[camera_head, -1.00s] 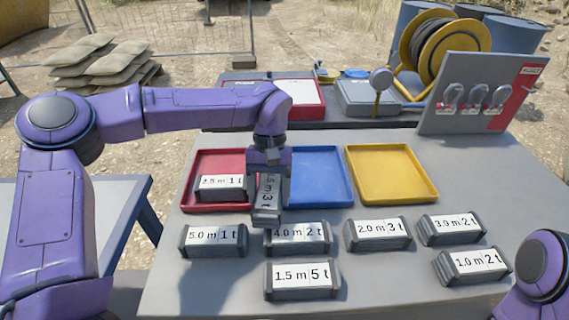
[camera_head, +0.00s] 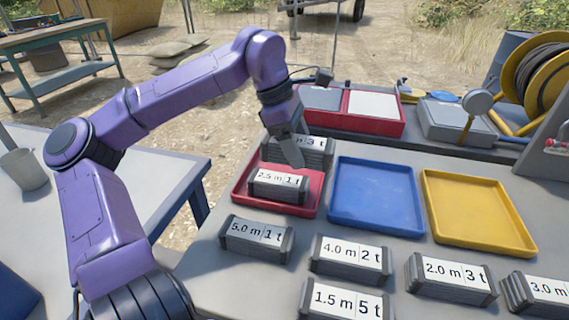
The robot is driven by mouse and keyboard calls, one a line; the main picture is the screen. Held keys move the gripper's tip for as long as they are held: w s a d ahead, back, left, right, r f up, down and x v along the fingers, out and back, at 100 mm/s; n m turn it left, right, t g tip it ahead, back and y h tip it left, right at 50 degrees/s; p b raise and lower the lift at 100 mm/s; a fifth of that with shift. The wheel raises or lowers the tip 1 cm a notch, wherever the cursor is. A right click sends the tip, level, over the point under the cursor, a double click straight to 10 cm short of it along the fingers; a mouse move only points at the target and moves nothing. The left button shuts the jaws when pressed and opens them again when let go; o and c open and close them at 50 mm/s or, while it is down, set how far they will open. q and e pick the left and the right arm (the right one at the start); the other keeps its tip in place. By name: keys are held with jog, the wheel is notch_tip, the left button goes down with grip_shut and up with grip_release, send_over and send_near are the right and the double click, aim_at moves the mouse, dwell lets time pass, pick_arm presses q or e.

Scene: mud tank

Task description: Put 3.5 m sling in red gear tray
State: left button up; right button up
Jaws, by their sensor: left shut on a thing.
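The red gear tray (camera_head: 242,194) sits on the grey table, left of the blue and yellow trays. A grey sling bundle labelled 2.5 m 1 t (camera_head: 278,185) lies in its front part. My left gripper (camera_head: 288,150) is over the back of the red tray, shut on another grey bundle, the 3.5 m sling (camera_head: 315,158). Its label shows "m 3 t"; the length figure is hidden behind the gripper. The bundle is roughly level, behind the 2.5 m bundle; I cannot tell whether it touches the tray. My right gripper is not in view.
The blue tray (camera_head: 333,203) and yellow tray (camera_head: 440,231) are empty. Bundles labelled 5.0 m (camera_head: 257,240), 4.0 m (camera_head: 350,262), 1.5 m (camera_head: 340,301), 2.0 m (camera_head: 451,280) and 3.0 m (camera_head: 540,297) stand in front. A red case (camera_head: 376,128) is behind.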

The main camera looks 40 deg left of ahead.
pick_arm(q)
jog(key=w+a+f, duration=0.2)
jog(key=a+f, duration=0.1)
jog(key=w+a+f+p, duration=0.1)
jog(key=w+a+f, duration=0.5)
jog(key=a, duration=0.1)
jog(key=shift+w+a+p, duration=0.1)
jog(key=shift+p, duration=0.3)
jog(key=f, duration=0.3)
jog(key=shift+w+a+f, duration=0.1)
jog(key=shift+a+f, duration=0.1)
jog(key=shift+f, duration=0.2)
jog(key=shift+f, duration=0.1)
jog(key=o, duration=1.3)
